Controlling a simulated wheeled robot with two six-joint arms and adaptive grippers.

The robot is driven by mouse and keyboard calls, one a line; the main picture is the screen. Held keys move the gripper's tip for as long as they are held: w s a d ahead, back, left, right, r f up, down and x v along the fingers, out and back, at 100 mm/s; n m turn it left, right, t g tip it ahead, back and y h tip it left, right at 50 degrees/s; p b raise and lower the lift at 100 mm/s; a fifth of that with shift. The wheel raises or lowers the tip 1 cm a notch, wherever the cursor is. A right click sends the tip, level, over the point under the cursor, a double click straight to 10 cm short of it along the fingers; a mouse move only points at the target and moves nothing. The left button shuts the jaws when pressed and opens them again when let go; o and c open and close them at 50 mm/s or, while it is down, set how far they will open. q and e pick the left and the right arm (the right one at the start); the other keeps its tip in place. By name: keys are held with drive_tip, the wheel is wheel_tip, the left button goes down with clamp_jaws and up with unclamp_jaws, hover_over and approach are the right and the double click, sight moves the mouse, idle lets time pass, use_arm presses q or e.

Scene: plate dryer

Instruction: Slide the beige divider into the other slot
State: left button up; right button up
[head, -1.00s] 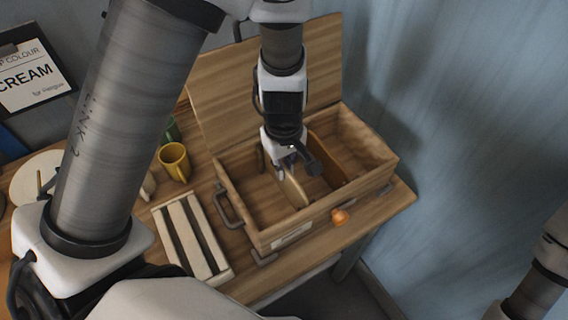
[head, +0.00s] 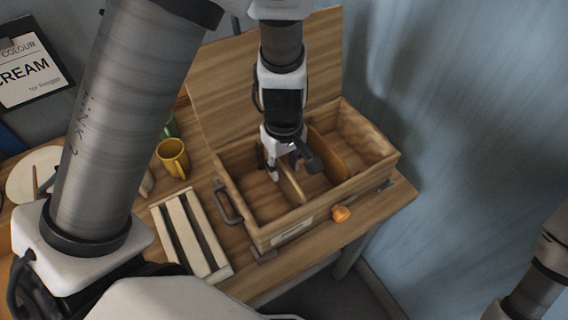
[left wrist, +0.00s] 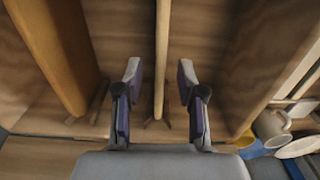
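The beige divider (head: 291,187) stands upright across the open wooden box (head: 257,237), left of an orange-brown divider (head: 329,156). In the left wrist view the beige divider (left wrist: 162,55) shows edge-on, its end at small rails on the box wall. My left gripper (head: 290,165) is inside the box, over the beige divider. Its fingers (left wrist: 160,90) are open, one on each side of the divider, with gaps on both sides. The orange-brown divider (left wrist: 58,55) is left of the fingers in that view. My right gripper is outside the views.
The raised lid (head: 240,80) stands behind the box. A slatted beige rack (head: 190,237), a yellow mug (head: 173,158) and a pale plate (head: 32,176) are on the table to the left. An orange knob (head: 341,213) is at the box front.

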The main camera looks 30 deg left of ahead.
use_arm(q)
wheel_tip(320, 180, up, 12)
drive_tip(key=shift+f, duration=0.2)
idle(0.5)
